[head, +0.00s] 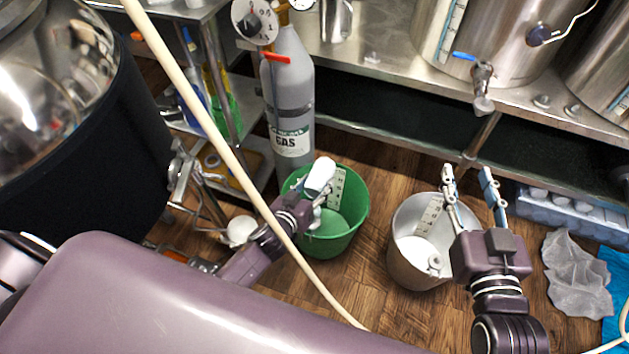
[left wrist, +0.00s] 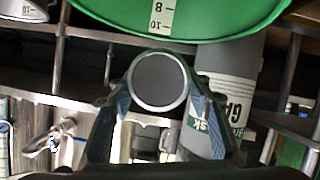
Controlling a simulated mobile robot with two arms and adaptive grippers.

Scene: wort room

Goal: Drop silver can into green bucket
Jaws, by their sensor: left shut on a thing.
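My left gripper (head: 312,202) is shut on the silver can (head: 320,176). In the head view, the can looks pale and overlaps the back left of the green bucket (head: 353,213). In the left wrist view, the can (left wrist: 158,80) is seen end-on as a dark grey disc with a bright rim, between the two fingers of my left gripper (left wrist: 160,100). The green bucket (left wrist: 190,18) fills the top of that view. My right gripper (head: 468,172) is open and empty, its fingers over the right side of a metal bucket (head: 408,262).
A grey gas cylinder (head: 289,95) stands behind the green bucket. A pale hose (head: 225,155) crosses diagonally in front of my left arm. A steel bench (head: 385,75) with kettles is at the back. A grey crumpled cloth (head: 577,275) lies at the right.

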